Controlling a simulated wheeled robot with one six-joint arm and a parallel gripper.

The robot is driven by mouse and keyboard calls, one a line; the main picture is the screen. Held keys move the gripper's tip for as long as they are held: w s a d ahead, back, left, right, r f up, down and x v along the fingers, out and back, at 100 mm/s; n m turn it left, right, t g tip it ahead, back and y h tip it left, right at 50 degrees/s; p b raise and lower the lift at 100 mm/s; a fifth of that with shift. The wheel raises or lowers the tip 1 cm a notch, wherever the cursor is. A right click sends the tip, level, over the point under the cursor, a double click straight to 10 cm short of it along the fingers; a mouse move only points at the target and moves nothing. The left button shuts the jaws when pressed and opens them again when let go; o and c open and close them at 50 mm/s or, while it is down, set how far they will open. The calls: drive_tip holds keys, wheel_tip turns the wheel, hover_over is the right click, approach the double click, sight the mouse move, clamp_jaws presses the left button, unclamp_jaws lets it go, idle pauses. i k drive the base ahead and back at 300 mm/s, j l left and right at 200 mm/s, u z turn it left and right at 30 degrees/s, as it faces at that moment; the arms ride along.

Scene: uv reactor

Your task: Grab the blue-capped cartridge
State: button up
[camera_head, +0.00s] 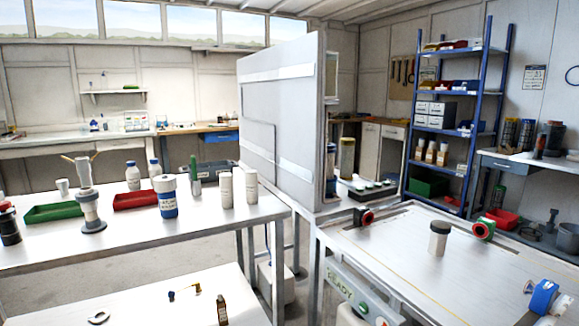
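On the left table (150,232), two white bottles with bluish caps stand near the back, one in front (133,178) and one behind (154,169). A jar with a white lid and a blue lower part (168,198) stands in front of them. Two plain white cylinders, one left (226,190) and one right (251,187), stand upright to its right. My gripper is not in view.
Red (136,199) and green (56,213) trays sit on the left table. A tall white panel (280,110) divides the tables. The right bench (400,262) carries red-and-green fittings and a blue fixture (543,297). Bare floor shows between the tables.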

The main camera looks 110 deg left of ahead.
sight(331, 147)
drive_tip(key=u, duration=1.8)
drive_tip(key=l+u, duration=0.15)
drive_tip(key=u, duration=0.25)
drive_tip(key=i+l+u, duration=0.1)
drive_tip(key=u, duration=0.35)
drive_tip(key=l+u, duration=0.2)
drive_tip(key=u, duration=0.2)
drive_tip(key=l+u, duration=0.15)
drive_tip(key=u, duration=0.3)
drive_tip(key=l, duration=0.3)
drive_tip(key=k+l, duration=0.1)
drive_tip(key=l, duration=0.2)
drive_tip(key=i+j+z, duration=0.15)
drive_tip(key=j, duration=0.2)
drive_tip(key=i+j+z, duration=0.1)
drive_tip(key=i+j, duration=0.15)
drive_tip(key=j, duration=0.15)
